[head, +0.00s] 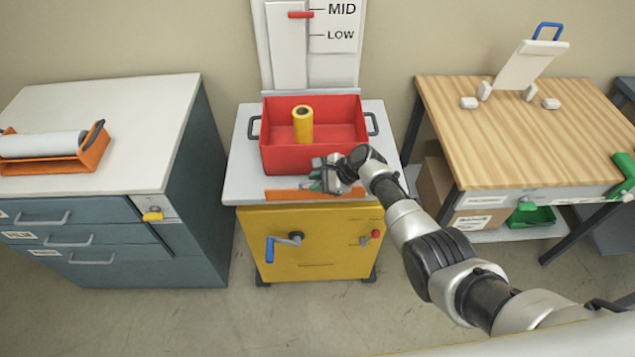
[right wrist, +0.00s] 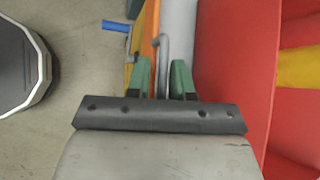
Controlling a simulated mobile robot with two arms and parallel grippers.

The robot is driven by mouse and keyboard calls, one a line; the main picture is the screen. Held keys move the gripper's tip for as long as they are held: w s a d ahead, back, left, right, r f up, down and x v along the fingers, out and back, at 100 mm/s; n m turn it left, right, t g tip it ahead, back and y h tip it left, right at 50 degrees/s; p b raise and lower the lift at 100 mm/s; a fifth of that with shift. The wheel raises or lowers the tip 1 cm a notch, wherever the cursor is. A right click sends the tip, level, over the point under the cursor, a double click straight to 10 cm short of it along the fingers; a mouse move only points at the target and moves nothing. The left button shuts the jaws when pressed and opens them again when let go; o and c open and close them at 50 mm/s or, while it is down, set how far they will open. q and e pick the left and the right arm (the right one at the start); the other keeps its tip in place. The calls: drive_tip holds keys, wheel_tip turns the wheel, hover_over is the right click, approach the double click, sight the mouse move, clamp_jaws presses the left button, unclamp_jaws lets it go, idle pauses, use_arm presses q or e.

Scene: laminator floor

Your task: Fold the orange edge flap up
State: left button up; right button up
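The orange edge flap (head: 285,195) runs along the front edge of the white top above the yellow cabinet. In the right wrist view the flap (right wrist: 147,30) is a narrow orange strip beside a grey bent bar (right wrist: 163,45). My right gripper (head: 322,180) is at the front edge of the top, in front of the red tray. In the right wrist view its green fingers (right wrist: 163,75) are apart, with the grey bar reaching between them. I cannot tell whether they touch the bar. The gripper hides part of the flap. My left gripper is not in view.
The red tray (head: 285,158) holding a yellow roll (head: 303,124) stands close behind my gripper. Below are the yellow cabinet (head: 320,250) and its blue-handled crank (head: 270,250). A drawer unit (head: 100,190) stands left, a wooden table (head: 510,130) right.

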drive_tip(key=shift+o, duration=1.1)
drive_tip(key=shift+w+r, duration=0.2)
drive_tip(key=shift+w, duration=0.15)
drive_tip(key=shift+f, duration=0.15)
drive_tip(key=shift+s+f, duration=0.2)
drive_tip(key=shift+s, duration=0.05)
drive_tip(key=shift+d, duration=0.15)
drive_tip(key=shift+d+r, duration=0.2)
drive_tip(key=shift+r, duration=0.1)
drive_tip(key=p+v, duration=0.1)
drive_tip(key=v, duration=0.9)
drive_tip(key=shift+r, duration=0.25)
drive_tip(key=shift+c, duration=0.2)
